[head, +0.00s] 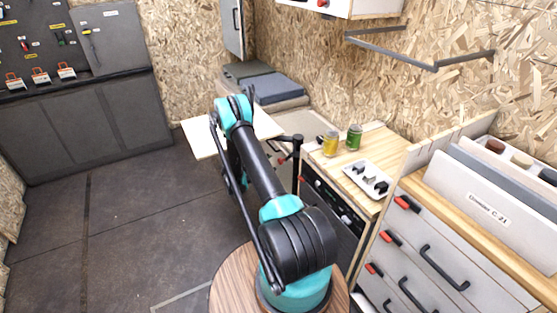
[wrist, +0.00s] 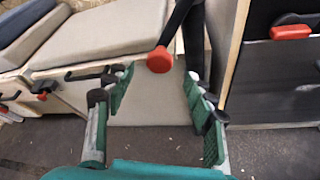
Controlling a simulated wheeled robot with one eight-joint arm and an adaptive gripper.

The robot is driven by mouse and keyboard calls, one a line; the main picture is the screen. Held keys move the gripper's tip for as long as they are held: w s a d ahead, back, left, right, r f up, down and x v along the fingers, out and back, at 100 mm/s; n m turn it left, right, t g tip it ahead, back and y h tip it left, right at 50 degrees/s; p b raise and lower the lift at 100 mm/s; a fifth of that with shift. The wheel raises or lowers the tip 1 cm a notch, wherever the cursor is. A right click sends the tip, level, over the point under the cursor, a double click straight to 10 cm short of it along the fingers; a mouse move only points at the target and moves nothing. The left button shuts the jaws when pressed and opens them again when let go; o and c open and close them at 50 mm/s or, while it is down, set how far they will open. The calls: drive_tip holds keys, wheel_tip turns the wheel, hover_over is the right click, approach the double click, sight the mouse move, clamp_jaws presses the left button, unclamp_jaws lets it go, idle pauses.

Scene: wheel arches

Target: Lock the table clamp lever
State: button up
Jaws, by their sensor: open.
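The clamp lever has a red knob (wrist: 159,60) on a black arm. In the wrist view it shows between and just beyond the fingertips of my gripper (wrist: 159,74). My gripper is open, with its green fingers spread to either side of the knob; I cannot tell whether either touches it. The black table post (wrist: 195,35) stands just behind, to the right. In the head view the post (head: 297,150) stands beside the kitchen cabinet, and the pale tabletop (head: 200,138) is partly behind my arm. My gripper is mostly hidden there.
A wooden counter (head: 335,162) holds a yellow mug (head: 330,144), a green can (head: 354,138) and a white tray (head: 355,177). Bench cushions (wrist: 105,35) lie left in the wrist view. A cabinet with a red latch (wrist: 290,32) is close on the right. The floor (head: 120,235) at left is clear.

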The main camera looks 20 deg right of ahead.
sight(279, 162)
drive_tip(key=x, duration=0.7)
drive_tip(key=shift+d, duration=0.1)
drive_tip(key=shift+c, duration=0.3)
clamp_jaws()
